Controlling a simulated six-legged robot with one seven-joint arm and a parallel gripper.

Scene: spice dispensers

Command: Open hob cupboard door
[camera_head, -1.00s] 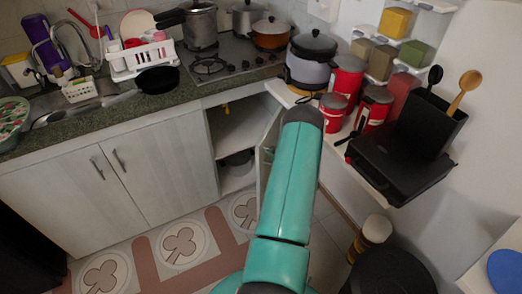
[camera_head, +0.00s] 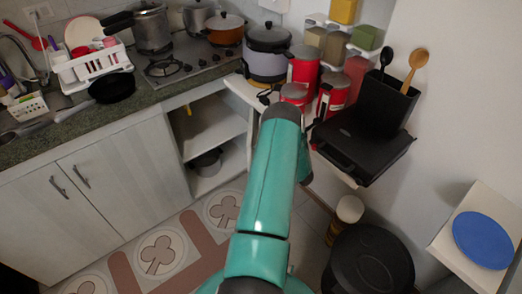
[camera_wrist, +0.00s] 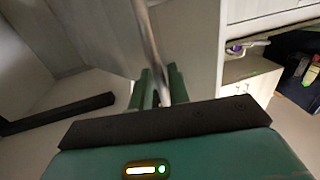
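The hob cupboard (camera_head: 207,132) under the counter stands open, with a shelf and a dark pot (camera_head: 206,163) inside. Its door is mostly hidden behind my arm in the head view. In the wrist view a pale door panel (camera_wrist: 196,45) fills the upper middle, with a thin metal handle (camera_wrist: 149,45) running down it. My gripper (camera_wrist: 163,84) has its two green fingers on either side of the handle and appears shut on it. My gripper is hidden behind my arm in the head view.
A hob (camera_head: 190,62) and pots sit on the counter above. At right, a shelf holds red canisters (camera_head: 304,65) and a black grill (camera_head: 362,145). A black bin (camera_head: 370,260) stands on the floor at lower right. The patterned floor before the cupboards is clear.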

